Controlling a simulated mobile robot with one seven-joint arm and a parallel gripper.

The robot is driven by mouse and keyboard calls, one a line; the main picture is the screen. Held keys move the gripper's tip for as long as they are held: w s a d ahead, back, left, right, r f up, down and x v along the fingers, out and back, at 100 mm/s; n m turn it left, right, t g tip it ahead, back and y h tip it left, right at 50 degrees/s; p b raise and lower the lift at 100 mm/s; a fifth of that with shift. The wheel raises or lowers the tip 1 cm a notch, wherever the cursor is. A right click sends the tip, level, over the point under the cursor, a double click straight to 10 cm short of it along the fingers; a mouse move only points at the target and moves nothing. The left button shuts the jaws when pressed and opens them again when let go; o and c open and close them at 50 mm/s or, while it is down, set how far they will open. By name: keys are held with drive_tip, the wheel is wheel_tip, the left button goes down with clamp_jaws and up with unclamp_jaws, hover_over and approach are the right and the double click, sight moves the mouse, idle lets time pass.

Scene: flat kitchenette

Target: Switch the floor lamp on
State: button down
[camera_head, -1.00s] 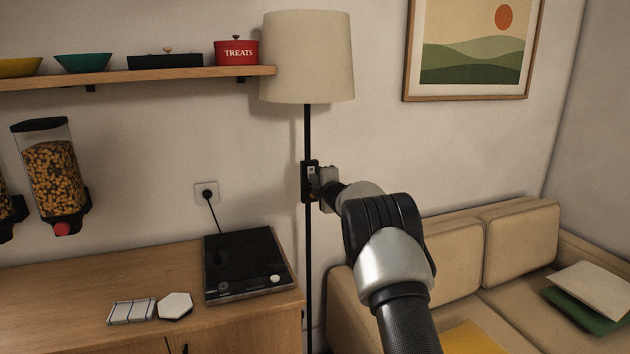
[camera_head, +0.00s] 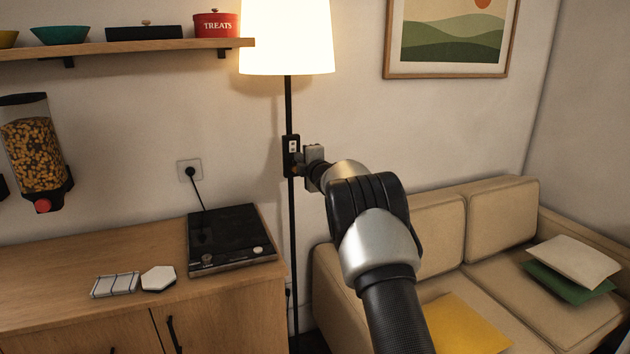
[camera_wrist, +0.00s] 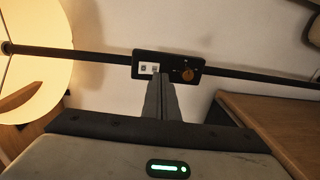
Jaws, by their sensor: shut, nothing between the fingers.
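The floor lamp's shade (camera_head: 288,38) glows bright in the head view, on a thin black pole (camera_head: 293,230). A black switch box (camera_head: 291,156) with a small white rocker sits on the pole. In the wrist view the switch box (camera_wrist: 168,68) shows a white rocker at left and a round brownish knob (camera_wrist: 187,74) at right. My gripper (camera_wrist: 158,80) is shut and empty, its fingertips at the white rocker; whether they touch it I cannot tell. In the head view my gripper (camera_head: 302,163) is beside the switch box, partly hidden by my wrist.
A wooden cabinet (camera_head: 230,310) with a black hotplate (camera_head: 232,240) stands left of the pole. A shelf (camera_head: 120,49) reaches close to the shade. A beige sofa (camera_head: 480,290) with cushions is at the right.

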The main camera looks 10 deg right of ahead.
drive_tip(key=f+b+v, duration=0.1)
drive_tip(key=f+v, duration=0.1)
drive_tip(key=v, duration=0.7)
drive_tip(key=shift+s+d, duration=0.15)
drive_tip(key=shift+s, duration=0.35)
